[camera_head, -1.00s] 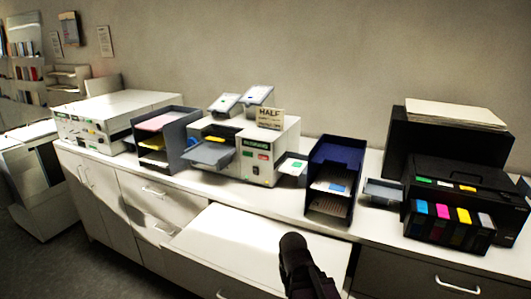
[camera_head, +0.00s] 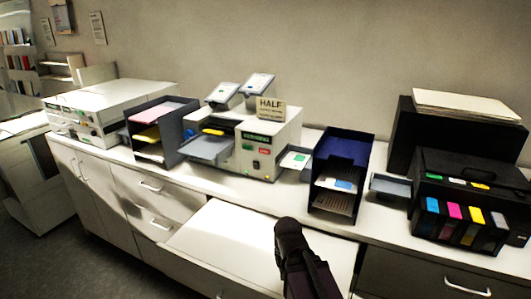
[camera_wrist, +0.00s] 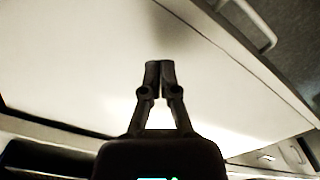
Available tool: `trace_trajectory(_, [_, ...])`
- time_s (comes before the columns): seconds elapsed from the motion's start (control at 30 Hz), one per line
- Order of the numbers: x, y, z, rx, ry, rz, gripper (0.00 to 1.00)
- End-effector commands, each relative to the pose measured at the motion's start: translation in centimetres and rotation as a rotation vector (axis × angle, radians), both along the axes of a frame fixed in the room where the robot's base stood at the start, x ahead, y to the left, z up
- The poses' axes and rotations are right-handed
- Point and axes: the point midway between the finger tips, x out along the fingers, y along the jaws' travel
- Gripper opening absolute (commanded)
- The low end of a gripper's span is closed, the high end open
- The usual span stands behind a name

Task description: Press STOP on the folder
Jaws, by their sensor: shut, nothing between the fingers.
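The folder (camera_head: 285,131) is a white machine at the middle of the counter, with a grey tray on its left and a card reading HALF on top. Its front has a green button (camera_head: 247,147) and a red button (camera_head: 264,151); their lettering is too small to read. My gripper (camera_wrist: 159,66) is shut and empty in the wrist view, over a plain white surface. In the head view my dark arm rises at the bottom centre, in front of and below the folder, apart from it. The folder does not show in the wrist view.
A navy paper rack (camera_head: 341,153) stands right of the folder, a grey rack (camera_head: 174,144) left. A black printer (camera_head: 470,167) with coloured cartridges is at the right. A white pull-out surface (camera_head: 215,236) juts out below the counter. Drawer handles (camera_head: 466,288) stick out.

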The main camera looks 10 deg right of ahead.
Motion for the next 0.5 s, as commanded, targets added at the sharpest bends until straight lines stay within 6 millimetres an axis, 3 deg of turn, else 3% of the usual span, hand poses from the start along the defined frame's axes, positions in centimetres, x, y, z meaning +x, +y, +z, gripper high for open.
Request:
trace_trajectory(0.17, [1.4, 0.4, 0.0, 0.023, -0.036, 0.005, 0.00])
trace_trajectory(0.27, [3.5, 1.6, 0.1, 0.055, -0.090, 0.016, 0.00])
trace_trajectory(0.37, [6.5, 2.6, 0.4, 0.102, -0.171, 0.021, 0.00])
trace_trajectory(0.5, [12.1, 4.2, 1.3, 0.192, -0.332, 0.019, 0.00])
